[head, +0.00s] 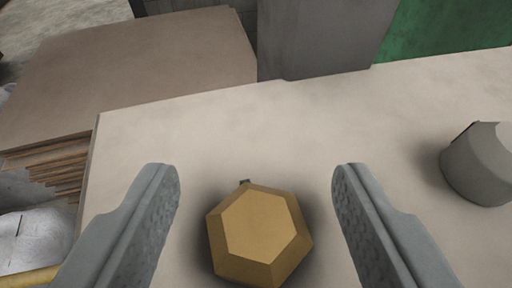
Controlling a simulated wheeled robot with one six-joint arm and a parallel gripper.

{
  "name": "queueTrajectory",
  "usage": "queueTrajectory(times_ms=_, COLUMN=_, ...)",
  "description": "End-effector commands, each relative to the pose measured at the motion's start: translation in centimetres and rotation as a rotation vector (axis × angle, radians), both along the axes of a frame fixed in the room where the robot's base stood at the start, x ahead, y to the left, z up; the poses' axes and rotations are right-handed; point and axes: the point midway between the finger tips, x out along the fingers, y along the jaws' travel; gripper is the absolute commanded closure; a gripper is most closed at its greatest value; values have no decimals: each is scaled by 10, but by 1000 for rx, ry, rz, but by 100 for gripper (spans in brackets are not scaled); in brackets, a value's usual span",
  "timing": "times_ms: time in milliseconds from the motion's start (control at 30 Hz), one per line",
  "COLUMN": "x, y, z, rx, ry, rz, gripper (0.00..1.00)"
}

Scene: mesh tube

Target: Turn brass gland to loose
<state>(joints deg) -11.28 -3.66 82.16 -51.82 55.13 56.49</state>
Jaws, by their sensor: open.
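The brass gland (256,230) is a gold-coloured hexagonal piece at the lower middle of the head view, on a pale flat surface (300,125). A small dark tab shows at its far edge. My gripper (256,190) is open, with one grey finger to the left of the gland and one to the right. There is a clear gap on both sides, and neither finger touches it. The fingertips reach slightly beyond the gland's far edge in the picture. The underside of the gland is hidden.
A grey rounded knob-like piece (480,165) sits at the right on the pale surface. A grey block (322,38) stands at the back edge, with a green panel (445,28) behind. A stack of brown sheets (140,65) lies at the left, beyond the surface's edge.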

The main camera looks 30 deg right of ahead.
Motion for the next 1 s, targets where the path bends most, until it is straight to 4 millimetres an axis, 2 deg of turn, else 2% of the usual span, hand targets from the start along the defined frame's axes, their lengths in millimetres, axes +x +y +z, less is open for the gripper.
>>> queueTrajectory(times_ms=367, x=4, y=-4, z=-2, rx=1, ry=-1, rz=0, gripper=45)
queueTrajectory(times_ms=467, x=4, y=-3, z=-2, rx=0, ry=0, rz=0, gripper=60)
queueTrajectory(times_ms=600, x=4, y=-3, z=-2, rx=0, ry=0, rz=0, gripper=88)
queueTrajectory(times_ms=633, x=4, y=-3, z=-2, rx=0, ry=0, rz=0, gripper=89)
queueTrajectory(times_ms=1000, x=3, y=-4, z=-1, rx=0, ry=-3, rz=59, gripper=89)
